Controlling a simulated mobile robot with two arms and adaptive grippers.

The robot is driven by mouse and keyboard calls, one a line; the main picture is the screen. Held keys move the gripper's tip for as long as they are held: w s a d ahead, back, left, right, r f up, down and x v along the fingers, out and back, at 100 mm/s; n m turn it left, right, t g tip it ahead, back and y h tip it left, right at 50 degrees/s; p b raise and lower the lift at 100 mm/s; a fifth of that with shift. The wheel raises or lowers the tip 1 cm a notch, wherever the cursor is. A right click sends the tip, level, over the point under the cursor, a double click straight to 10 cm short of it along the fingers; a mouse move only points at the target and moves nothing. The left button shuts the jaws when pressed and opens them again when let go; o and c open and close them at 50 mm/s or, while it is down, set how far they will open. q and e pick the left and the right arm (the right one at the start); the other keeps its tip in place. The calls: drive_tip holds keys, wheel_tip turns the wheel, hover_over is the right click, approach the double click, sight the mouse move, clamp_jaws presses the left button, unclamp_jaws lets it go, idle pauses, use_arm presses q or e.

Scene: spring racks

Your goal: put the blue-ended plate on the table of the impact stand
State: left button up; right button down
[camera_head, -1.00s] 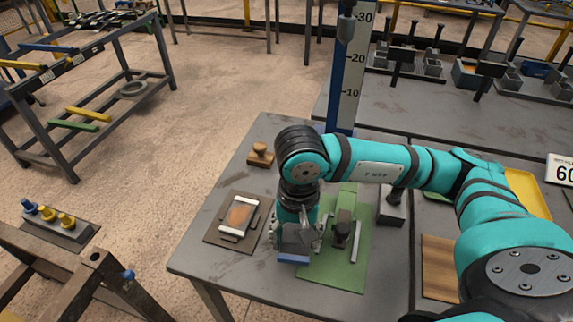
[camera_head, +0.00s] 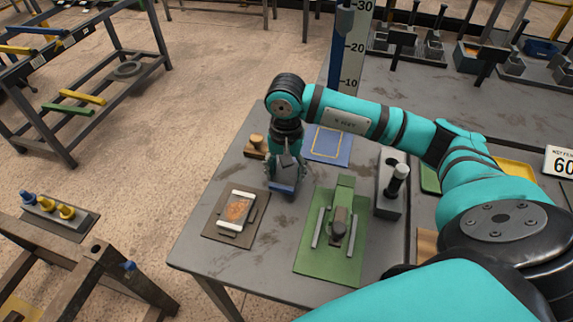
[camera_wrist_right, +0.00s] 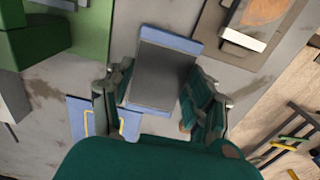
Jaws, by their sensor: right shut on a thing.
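My right gripper (camera_head: 286,178) is shut on the blue-ended plate (camera_head: 283,188), a grey block with blue ends. In the right wrist view the plate (camera_wrist_right: 158,75) sits between the two fingers (camera_wrist_right: 160,105), its far blue end clear of them. It appears held above the grey table. My left gripper is not in view.
A green fixture with grey rails (camera_head: 352,245) stands front right. A white-ended plate (camera_head: 237,210) lies on a brown mat to the left. A wooden knobbed block (camera_head: 257,146) is beside the gripper. A grey block with a post (camera_head: 392,185) stands to the right.

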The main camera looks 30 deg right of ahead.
sight(286, 171)
drive_tip(key=w+d, duration=0.1)
drive_tip(key=w, duration=0.1)
drive_tip(key=shift+w+d, duration=0.35)
drive_tip(key=shift+f+p, duration=0.9)
drive_tip(key=shift+f, duration=0.95)
drive_tip(key=shift+f+b, duration=0.2)
drive_tip(key=shift+b, duration=0.1)
drive_tip(key=shift+c, duration=2.2)
unclamp_jaws()
